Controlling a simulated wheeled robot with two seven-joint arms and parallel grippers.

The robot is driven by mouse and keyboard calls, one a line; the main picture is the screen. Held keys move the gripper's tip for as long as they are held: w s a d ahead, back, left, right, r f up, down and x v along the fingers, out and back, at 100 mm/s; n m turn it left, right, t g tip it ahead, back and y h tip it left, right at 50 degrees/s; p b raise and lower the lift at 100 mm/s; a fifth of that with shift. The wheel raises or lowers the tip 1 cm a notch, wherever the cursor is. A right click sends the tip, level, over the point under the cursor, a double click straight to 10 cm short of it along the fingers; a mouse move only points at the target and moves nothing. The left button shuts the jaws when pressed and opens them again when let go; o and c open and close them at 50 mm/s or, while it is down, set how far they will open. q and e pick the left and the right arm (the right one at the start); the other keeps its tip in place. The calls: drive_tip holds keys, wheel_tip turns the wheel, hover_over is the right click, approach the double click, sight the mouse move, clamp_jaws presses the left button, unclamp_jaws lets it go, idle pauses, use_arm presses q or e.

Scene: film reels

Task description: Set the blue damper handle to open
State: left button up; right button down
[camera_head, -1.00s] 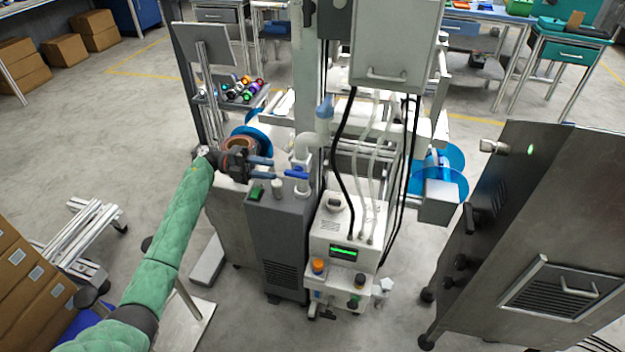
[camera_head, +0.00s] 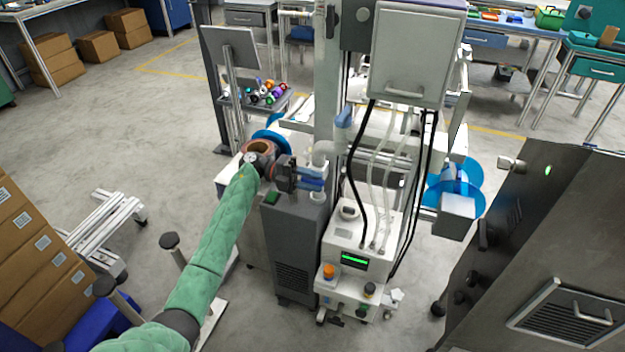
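My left gripper (camera_head: 312,178) reaches in from the left on its green-sleeved arm, over the dark grey cabinet. Its two blue-grey fingers point right and are apart, one above the other. They are at the blue damper handle, below the white pipe elbow (camera_head: 325,150). The fingers cover most or all of the handle, so its angle, and whether they touch it, cannot be told. My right gripper is not in view.
The dark grey cabinet (camera_head: 295,245) stands beside a white machine with a green display (camera_head: 354,260). Black and white hoses hang right of the pipe. A large dark metal cabinet (camera_head: 560,230) stands at right. Cardboard boxes (camera_head: 35,260) are stacked at left.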

use_arm(q)
drive_tip(key=c, duration=0.7)
